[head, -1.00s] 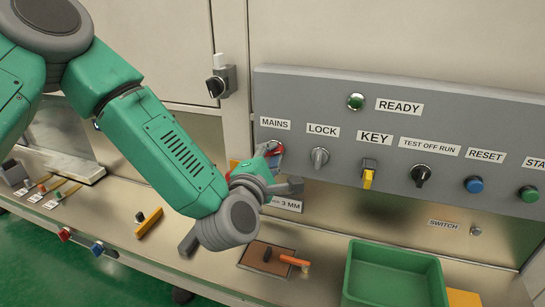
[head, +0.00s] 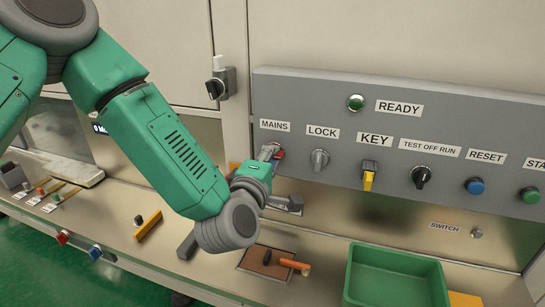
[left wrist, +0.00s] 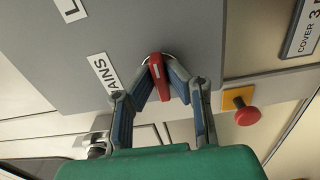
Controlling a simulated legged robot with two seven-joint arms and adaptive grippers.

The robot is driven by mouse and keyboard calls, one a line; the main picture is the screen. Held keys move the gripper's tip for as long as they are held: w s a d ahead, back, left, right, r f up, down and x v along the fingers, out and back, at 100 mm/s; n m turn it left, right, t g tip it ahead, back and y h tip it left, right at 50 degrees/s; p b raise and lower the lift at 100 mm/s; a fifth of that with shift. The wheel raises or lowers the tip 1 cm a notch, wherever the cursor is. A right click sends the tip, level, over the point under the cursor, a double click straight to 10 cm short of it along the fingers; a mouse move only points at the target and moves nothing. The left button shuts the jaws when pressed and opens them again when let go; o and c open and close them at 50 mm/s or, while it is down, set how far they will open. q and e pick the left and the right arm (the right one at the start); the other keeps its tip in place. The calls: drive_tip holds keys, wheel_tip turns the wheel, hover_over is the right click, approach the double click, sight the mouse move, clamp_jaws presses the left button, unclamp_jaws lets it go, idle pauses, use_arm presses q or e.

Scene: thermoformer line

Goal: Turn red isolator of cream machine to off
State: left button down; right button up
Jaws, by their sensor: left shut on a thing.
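The red isolator handle (head: 279,155) sits under the MAINS label (head: 274,125) at the left end of the grey control panel. In the head view it is mostly hidden by my left gripper (head: 270,153). In the left wrist view the red handle (left wrist: 157,76) shows between the two fingertips of my left gripper (left wrist: 160,79), which is shut on it. The fingers press it from both sides. The MAINS label is partly visible beside it in that view. My right gripper is not in view.
Right of the isolator are the LOCK knob (head: 319,159), a yellow key switch (head: 368,176), a black selector (head: 420,176) and a blue button (head: 473,185). A red mushroom button (left wrist: 247,116) is near the gripper. A green bin (head: 397,276) stands on the bench below.

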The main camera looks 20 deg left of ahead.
use_arm(q)
drive_tip(key=shift+s+d+f, duration=0.1)
drive_tip(key=shift+s+f, duration=0.05)
drive_tip(key=shift+f, duration=0.3)
drive_tip(key=c, duration=1.6)
unclamp_jaws()
drive_tip(key=shift+r, duration=0.2)
drive_tip(key=shift+s, duration=0.1)
drive_tip(key=s, duration=1.1)
drive_tip(key=shift+s+a, duration=0.25)
drive_tip(key=shift+s, duration=0.1)
drive_tip(key=shift+f, duration=0.1)
